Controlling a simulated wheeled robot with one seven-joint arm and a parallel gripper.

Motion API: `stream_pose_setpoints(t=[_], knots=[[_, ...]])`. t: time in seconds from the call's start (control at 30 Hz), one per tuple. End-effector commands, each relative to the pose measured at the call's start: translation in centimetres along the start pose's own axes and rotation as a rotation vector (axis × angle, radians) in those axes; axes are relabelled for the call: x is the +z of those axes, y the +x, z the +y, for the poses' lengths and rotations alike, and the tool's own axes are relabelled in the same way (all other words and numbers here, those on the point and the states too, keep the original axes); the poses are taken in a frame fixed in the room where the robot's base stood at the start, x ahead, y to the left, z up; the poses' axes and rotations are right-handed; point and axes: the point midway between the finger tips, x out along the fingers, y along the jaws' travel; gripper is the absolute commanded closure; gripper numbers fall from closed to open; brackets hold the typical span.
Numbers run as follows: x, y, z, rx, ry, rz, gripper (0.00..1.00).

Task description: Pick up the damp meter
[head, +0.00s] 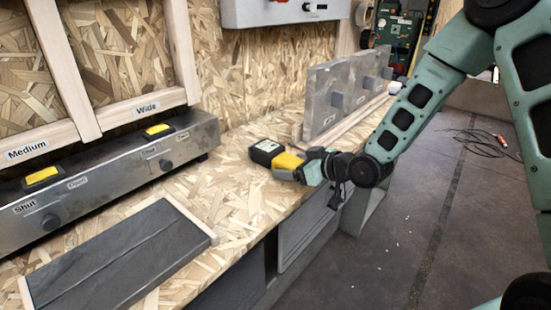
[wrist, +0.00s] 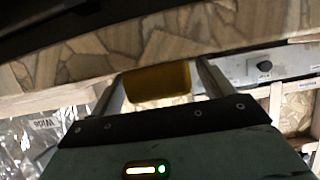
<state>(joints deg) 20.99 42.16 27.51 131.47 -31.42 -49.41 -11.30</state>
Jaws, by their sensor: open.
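The damp meter, a small block with a black end and a yellow body (head: 287,162), shows in the head view by the front edge of the chipboard bench. My gripper (head: 302,169) reaches it from the right, its tip at the yellow end. In the wrist view the yellow body (wrist: 156,82) sits between the two spread fingers of my gripper (wrist: 162,78). The fingers stand at either side of it, with a small gap visible at the right. The black end is not clear in the wrist view.
A grey panel with blocks (head: 345,92) stands upright behind my gripper on the bench (head: 235,185). A long metal box (head: 110,170) with knobs and yellow-topped switches runs along the left. A dark framed slab (head: 115,258) lies front left. Bare chipboard surrounds the meter's left side.

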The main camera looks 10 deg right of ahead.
Motion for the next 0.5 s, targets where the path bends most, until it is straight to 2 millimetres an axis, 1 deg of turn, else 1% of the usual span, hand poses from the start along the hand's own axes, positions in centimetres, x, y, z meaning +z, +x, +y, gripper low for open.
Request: stream_pose_setpoints(t=[0.17,0.2,0.27,0.3,0.33,0.37,0.43,0.47,0.5], knots=[[0.00,0.02,0.00,0.000,0.000,0.000,0.20],[0.01,0.02,0.00,0.000,0.000,0.000,0.26],[0.01,0.01,0.00,0.000,0.000,0.000,0.42],[0.01,0.01,0.00,0.000,0.000,0.000,0.53],[0.01,0.01,0.00,0.000,0.000,0.000,0.62],[0.01,0.00,0.00,0.000,0.000,0.000,0.64],[-0.03,0.00,0.01,0.000,0.000,0.001,0.64],[-0.03,0.00,0.01,0.000,0.000,0.001,0.67],[-0.03,0.00,0.01,0.000,0.000,0.001,0.67]])
